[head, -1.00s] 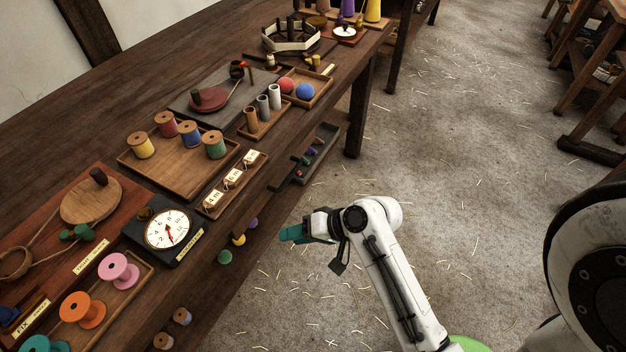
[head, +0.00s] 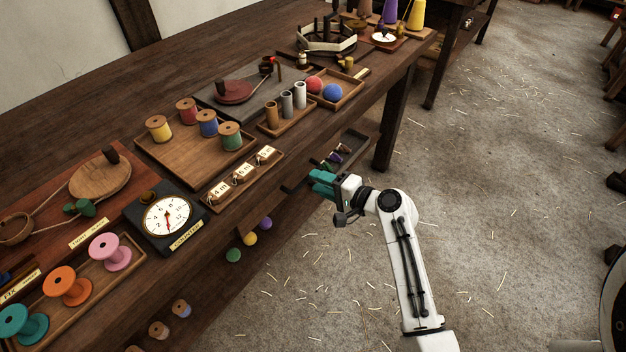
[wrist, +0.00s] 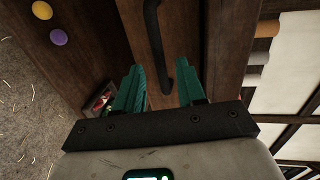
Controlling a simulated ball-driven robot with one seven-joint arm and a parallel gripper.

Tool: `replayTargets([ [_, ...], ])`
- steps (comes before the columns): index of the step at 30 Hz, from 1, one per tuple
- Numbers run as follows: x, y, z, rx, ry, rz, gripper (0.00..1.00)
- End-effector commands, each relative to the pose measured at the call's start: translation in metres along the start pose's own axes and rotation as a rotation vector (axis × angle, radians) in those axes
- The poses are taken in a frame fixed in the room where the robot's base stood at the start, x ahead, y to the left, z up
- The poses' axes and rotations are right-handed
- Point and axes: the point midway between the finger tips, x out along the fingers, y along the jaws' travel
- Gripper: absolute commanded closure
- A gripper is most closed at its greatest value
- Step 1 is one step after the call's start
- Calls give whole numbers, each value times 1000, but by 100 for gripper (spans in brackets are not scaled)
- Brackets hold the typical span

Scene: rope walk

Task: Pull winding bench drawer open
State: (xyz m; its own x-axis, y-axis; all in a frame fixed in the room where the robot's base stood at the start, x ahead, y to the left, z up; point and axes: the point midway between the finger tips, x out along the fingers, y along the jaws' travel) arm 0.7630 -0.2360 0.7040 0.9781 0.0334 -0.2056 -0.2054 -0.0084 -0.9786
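The winding bench (head: 75,75) runs along the left of the head view. Under its top edge is a wooden drawer front (wrist: 208,35), which looks roughly flush with the bench side. A dark bar handle (wrist: 154,30) stands on it; in the head view the handle (head: 292,187) shows just left of my fingertips. My gripper (head: 318,184) has teal fingers and is at the bench's side. In the wrist view my gripper (wrist: 161,70) is open, with the handle's near end between the fingers and visible gaps. Contact cannot be made out.
A dark open tray (head: 358,142) with small coloured pieces sits below the bench edge, close beyond my gripper. Coloured balls (head: 250,239) show under the bench. Spools, a dial (head: 168,217) and small trays crowd the top.

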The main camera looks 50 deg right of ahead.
Motion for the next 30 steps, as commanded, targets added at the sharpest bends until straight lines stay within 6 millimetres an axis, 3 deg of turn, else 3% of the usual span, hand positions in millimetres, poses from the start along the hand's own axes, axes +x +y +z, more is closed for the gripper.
replayTargets([
  [6, 24, 0, 0, -1, -1, 1, 60],
  [17, 29, 0, 0, -1, 0, 1, 60],
  [30, 29, 0, 0, -1, 0, 1, 100],
])
